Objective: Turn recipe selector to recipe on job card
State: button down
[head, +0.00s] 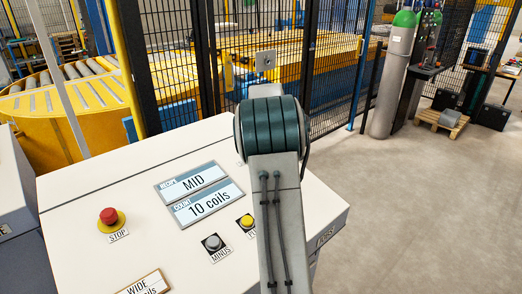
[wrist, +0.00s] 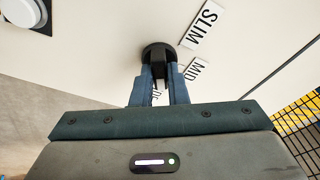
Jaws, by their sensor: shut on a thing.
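The recipe selector (wrist: 157,50) is a round black knob on the white panel in the wrist view. My gripper (wrist: 158,78) is shut on it, one blue finger on each side. Labels SLIM (wrist: 202,24) and MID (wrist: 196,71) stand right of the knob; a third, ending in "DE", is mostly hidden by a finger. I cannot make out where the knob points. In the head view my arm hides the selector. The job card (head: 143,285), cut off at the bottom edge, reads WIDE with a coils line below. The recipe display (head: 191,183) reads MID.
The console (head: 90,190) also carries a count display (head: 208,204) reading 10 coils, a red STOP button (head: 108,215), a grey MINUS button (head: 212,242) and a yellow button (head: 246,221). A mesh fence (head: 330,80) stands behind.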

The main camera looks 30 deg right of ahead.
dwell(0.4)
jog(key=c, duration=1.4)
grip_release()
jog(key=shift+c, duration=0.2)
jog(key=shift+r, duration=0.15)
jog(key=b+v, duration=0.1)
jog(key=v, duration=1.2)
jog(key=shift+r, duration=0.3)
jog(key=shift+s, duration=0.1)
